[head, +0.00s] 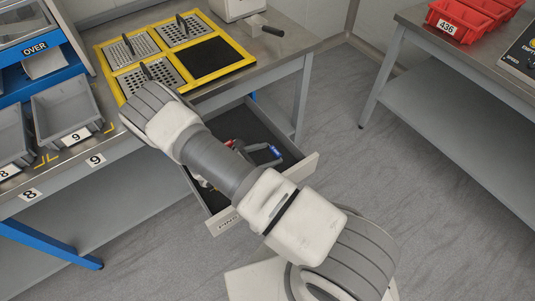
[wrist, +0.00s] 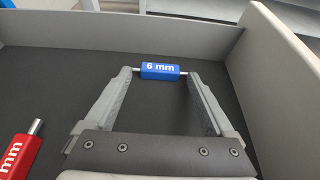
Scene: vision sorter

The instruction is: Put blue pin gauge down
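The blue pin gauge (wrist: 160,70), marked 6 mm, lies crosswise between the fingertips of my gripper (wrist: 159,73) in the wrist view. Its metal pin ends meet the inner faces of both fingers, so the gripper looks shut on it lengthwise. In the head view the gauge (head: 276,151) shows as a small blue spot at my gripper (head: 272,153), inside the open drawer (head: 222,227). The dark drawer floor is beneath it. I cannot tell whether the gauge touches the floor.
A red pin gauge (wrist: 19,154) lies at the left in the wrist view. The drawer's grey walls (wrist: 280,75) rise at the back and right. Dark floor around the blue gauge is clear. On the bench above are a yellow-framed tray (head: 222,29) and grey bins (head: 66,106).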

